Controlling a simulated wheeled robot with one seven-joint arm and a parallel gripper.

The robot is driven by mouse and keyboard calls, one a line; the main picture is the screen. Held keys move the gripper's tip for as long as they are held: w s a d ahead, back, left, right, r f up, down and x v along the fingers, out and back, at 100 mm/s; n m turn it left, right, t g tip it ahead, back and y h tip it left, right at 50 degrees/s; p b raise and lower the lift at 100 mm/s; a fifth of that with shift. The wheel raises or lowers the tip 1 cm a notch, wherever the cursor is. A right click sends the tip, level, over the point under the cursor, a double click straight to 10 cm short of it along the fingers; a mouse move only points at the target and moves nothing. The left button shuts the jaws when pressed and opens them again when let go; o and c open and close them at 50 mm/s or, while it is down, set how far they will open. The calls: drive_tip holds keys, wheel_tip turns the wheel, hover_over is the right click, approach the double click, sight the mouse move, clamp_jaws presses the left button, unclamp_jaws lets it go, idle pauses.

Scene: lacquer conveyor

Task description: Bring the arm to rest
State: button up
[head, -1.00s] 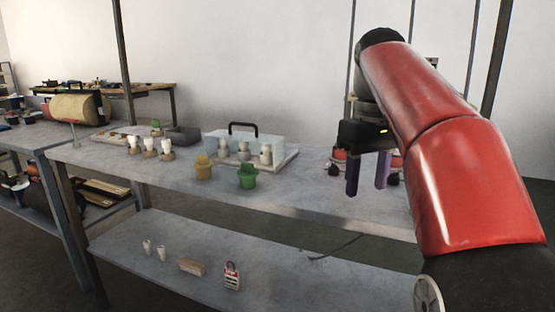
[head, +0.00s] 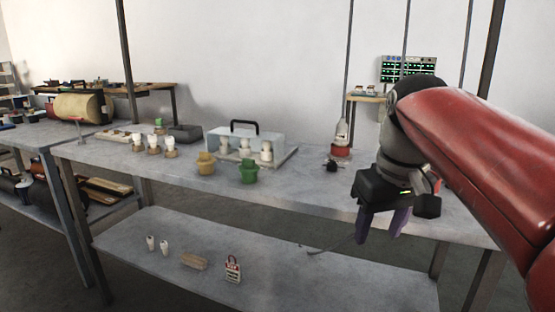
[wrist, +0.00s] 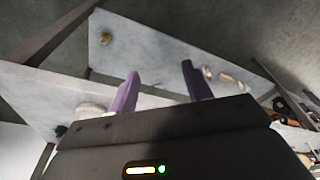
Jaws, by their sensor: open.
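My gripper (head: 378,226) hangs at the right in the head view, in front of the table's front edge, with its fingers pointing down. It is open, and nothing shows between its fingers. In the wrist view the two purplish fingers (wrist: 160,85) stand apart with grey shelf surfaces beyond them. My red arm reaches in from the right side of the head view.
The grey table (head: 320,204) holds a yellow pot (head: 206,164), a green pot (head: 248,172), a clear case (head: 243,141) with a black handle and a red-based item (head: 341,149). The lower shelf (head: 290,270) holds a red-and-white tag (head: 232,268) and small white pieces.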

drive_tip(key=s+f+m+t, duration=0.1)
drive_tip(key=s+f, duration=0.5)
drive_tip(key=f, duration=0.2)
drive_tip(key=s+a+f+m+t, duration=0.1)
drive_tip(key=s+f+t, duration=0.1)
drive_tip(key=s+f, duration=0.4)
wheel_tip(320, 180, down, 3)
drive_tip(key=shift+s+r+m, duration=0.1)
drive_tip(key=shift+s+m, duration=0.05)
drive_tip(key=shift+m, duration=0.25)
